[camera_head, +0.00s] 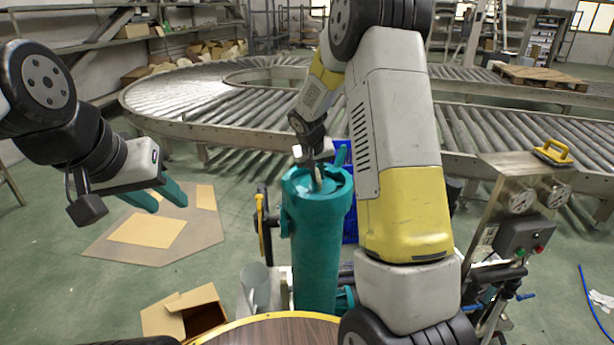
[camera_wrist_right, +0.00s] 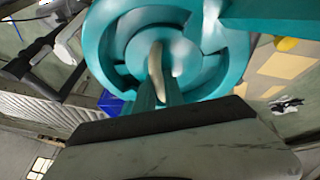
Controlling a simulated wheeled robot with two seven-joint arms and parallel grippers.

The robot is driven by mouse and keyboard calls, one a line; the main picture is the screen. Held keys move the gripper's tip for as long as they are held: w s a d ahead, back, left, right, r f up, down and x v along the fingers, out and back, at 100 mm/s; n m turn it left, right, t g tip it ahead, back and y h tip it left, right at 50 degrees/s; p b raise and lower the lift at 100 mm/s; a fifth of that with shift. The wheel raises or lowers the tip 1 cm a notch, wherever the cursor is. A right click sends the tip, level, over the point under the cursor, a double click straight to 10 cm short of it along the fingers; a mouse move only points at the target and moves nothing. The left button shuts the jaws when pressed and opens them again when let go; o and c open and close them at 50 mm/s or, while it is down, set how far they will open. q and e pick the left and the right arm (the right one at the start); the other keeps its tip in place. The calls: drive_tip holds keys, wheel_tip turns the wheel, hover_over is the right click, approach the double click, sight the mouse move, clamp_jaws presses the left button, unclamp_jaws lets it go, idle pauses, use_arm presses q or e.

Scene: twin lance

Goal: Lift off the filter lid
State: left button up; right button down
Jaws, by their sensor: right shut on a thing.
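The teal filter housing (camera_head: 315,240) stands upright as a tall cylinder in the middle of the head view. Its round teal lid (camera_head: 333,184) sits in the top opening, with the rim around it. The lid also shows in the right wrist view (camera_wrist_right: 130,52), with a pale upright handle (camera_wrist_right: 156,66) at its middle. My right gripper (camera_head: 318,178) reaches down onto the lid, and its teal fingers (camera_wrist_right: 158,88) are closed on this handle. Whether there is any gap under the lid is not visible. My left gripper (camera_head: 170,204) is open and empty, far left of the housing.
A panel with gauges (camera_head: 520,205) and a yellow-handled tool (camera_head: 553,152) stand at the right. An open cardboard box (camera_head: 190,312) and a round wooden table top (camera_head: 285,333) are in front. A roller conveyor (camera_head: 210,100) curves behind. The floor at left is clear around flat cardboard (camera_head: 150,230).

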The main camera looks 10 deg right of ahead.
sight(318, 172)
wheel_tip(318, 172, up, 10)
idle(0.5)
